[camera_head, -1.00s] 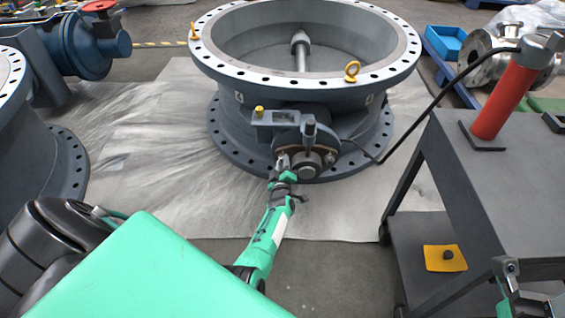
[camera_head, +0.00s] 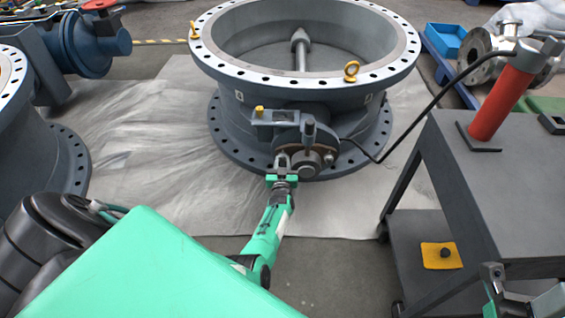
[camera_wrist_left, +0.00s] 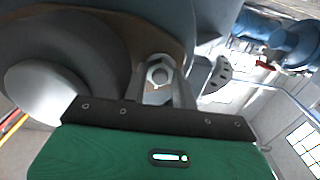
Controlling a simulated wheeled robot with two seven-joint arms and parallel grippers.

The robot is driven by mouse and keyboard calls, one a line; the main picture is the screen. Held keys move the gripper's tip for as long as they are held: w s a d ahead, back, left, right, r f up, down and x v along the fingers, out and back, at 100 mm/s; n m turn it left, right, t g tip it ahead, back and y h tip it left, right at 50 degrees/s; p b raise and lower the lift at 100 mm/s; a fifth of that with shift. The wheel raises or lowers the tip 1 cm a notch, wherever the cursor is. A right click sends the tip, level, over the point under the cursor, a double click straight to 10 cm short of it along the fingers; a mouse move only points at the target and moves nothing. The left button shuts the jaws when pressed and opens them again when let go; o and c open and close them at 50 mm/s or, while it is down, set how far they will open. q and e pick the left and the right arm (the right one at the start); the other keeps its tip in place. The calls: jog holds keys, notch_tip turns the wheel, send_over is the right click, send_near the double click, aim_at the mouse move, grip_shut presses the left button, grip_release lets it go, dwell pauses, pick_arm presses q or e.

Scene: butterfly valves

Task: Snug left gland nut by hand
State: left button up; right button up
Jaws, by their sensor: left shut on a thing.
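The large grey butterfly valve (camera_head: 240,118) stands upright on the sheet, its gland and shaft end (camera_head: 311,160) facing me. My left gripper (camera_head: 284,162) reaches the left side of this gland. In the left wrist view the left gland nut (camera_wrist_left: 158,73), a pale hex nut on a stud, sits between the two fingers of my left gripper (camera_wrist_left: 157,82), which is shut on it. The fingers hide its sides. Part of my right gripper (camera_head: 493,273) shows at the lower right; its jaw gap is too unclear to judge.
A dark cart (camera_head: 500,190) stands at the right with a red cylinder (camera_head: 503,98) and a black hose running to the valve. A yellow pad (camera_head: 430,257) lies on its lower shelf. Another grey valve (camera_head: 50,165) stands at the left. Bare sheet (camera_head: 150,150) lies between.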

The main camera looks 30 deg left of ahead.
pick_arm(q)
jog(key=shift+f+m, duration=0.1)
jog(key=shift+m, duration=0.8)
jog(key=o, duration=1)
jog(key=shift+d, duration=0.1)
jog(key=shift+d, duration=0.1)
